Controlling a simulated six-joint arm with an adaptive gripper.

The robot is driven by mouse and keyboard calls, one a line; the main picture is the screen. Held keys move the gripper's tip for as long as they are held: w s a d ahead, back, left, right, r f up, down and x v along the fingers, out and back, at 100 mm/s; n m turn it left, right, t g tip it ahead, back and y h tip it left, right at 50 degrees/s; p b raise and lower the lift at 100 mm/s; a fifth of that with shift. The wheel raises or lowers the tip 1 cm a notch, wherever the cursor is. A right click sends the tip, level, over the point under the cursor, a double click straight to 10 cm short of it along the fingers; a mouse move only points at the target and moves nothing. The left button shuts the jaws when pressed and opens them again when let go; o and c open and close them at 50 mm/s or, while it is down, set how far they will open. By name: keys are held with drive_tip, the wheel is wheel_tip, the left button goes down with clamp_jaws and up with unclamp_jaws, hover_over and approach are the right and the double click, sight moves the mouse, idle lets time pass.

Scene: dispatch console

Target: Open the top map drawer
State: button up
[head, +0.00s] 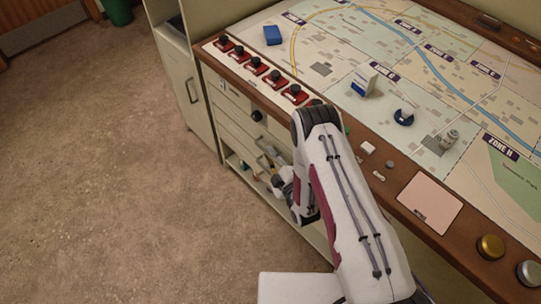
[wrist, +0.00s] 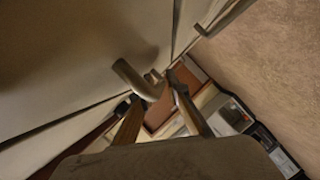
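The drawer unit (head: 232,122) is under the map console, with pale fronts and metal bar handles. A drawer handle (head: 264,162) shows beside my gripper (head: 276,180), which is partly hidden by my arm. In the wrist view, a pale drawer front (wrist: 75,55) fills the left side and a metal handle (wrist: 138,78) stands out from it. My gripper (wrist: 155,92) is open there, with its two fingers apart and the handle's near end at the gap between the tips. I cannot tell whether they touch. I see no drawer clearly pulled out.
A black knob (head: 256,115) is on the unit's front. The console's wooden edge (head: 245,88) overhangs the drawers, with red-based buttons (head: 275,76) above. A cabinet door (head: 184,85) stands left. The floor (head: 110,170) in front is clear.

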clamp_jaws()
drive_tip(key=shift+s+a, duration=0.1)
drive_tip(key=shift+a, duration=0.05)
drive_tip(key=s+a, duration=2.1)
drive_tip(key=shift+s, duration=0.15)
idle(0.4)
unclamp_jaws()
drive_tip(key=shift+s, duration=0.1)
